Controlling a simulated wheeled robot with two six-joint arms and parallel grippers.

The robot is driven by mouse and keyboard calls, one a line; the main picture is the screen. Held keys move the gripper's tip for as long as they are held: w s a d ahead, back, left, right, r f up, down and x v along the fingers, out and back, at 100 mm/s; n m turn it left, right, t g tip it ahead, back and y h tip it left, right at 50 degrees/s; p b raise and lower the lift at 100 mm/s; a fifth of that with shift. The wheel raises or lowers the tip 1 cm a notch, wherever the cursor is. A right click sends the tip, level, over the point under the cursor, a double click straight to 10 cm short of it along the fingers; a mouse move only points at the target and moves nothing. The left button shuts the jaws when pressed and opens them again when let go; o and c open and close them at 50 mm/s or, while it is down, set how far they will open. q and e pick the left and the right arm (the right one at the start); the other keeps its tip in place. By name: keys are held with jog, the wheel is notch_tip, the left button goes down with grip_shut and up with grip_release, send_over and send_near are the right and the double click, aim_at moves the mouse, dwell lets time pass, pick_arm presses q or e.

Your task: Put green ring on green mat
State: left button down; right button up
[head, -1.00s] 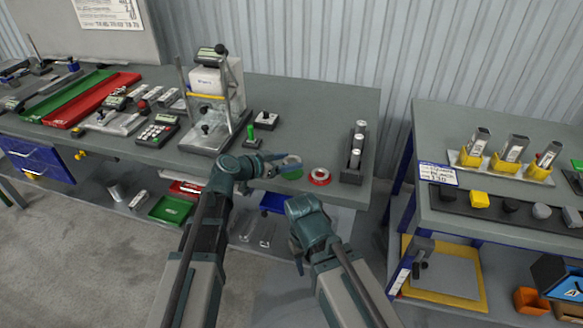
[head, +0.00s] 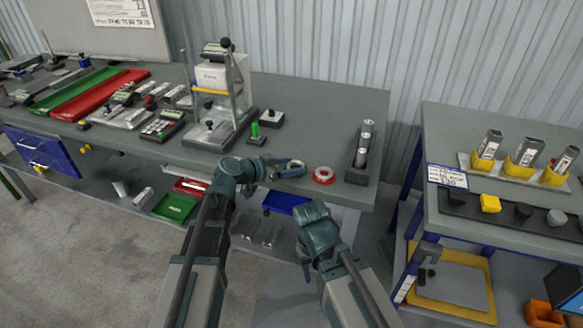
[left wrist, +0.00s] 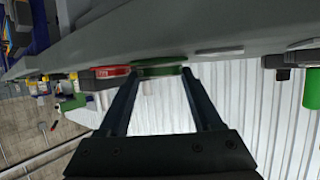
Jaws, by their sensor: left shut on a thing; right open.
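My left gripper (head: 291,169) is shut on the green ring, low over the front part of the grey table (head: 318,108). In the left wrist view the green ring (left wrist: 158,69) shows between the two fingertips, close to the tabletop. I cannot tell whether it touches the surface. In the head view the fingers and wrist mostly cover it. I cannot make out the green mat apart from the ring. My right gripper (head: 306,272) is open and empty, in front of the table edge and lower than the tabletop.
A red ring (head: 323,175) lies just right of my left gripper. A black rack with grey cylinders (head: 361,158) stands farther right. A green post (head: 255,131) on a dark base and a press-like stand (head: 220,100) are behind and left. A second table (head: 470,225) is at the right.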

pick_arm(q)
jog(key=shift+f, duration=0.25)
jog(key=shift+c, duration=0.3)
grip_release()
jog(key=shift+r, duration=0.1)
jog(key=shift+s+a+r+p, duration=0.15)
jog(key=shift+r+p, duration=0.15)
jog(key=shift+r, duration=0.05)
jog(key=p+v, duration=0.4)
jog(key=v, duration=0.7)
jog(key=s+d+f+n+g+y, duration=0.1)
jog(key=s+d+f+g+y, duration=0.3)
jog(key=s+d+f+g, duration=0.45)
jog(key=s+a+f+n+y, duration=0.2)
jog(key=s+y, duration=0.2)
jog(key=s, duration=0.1)
jog(key=s+a+f+n+y, duration=0.2)
jog(key=s+a+n+y, duration=0.1)
jog(key=s, duration=0.3)
jog(key=shift+s+a+f+g+y, duration=0.15)
jog(key=shift+s+f+g+y, duration=0.15)
jog(key=shift+f+g+y, duration=0.1)
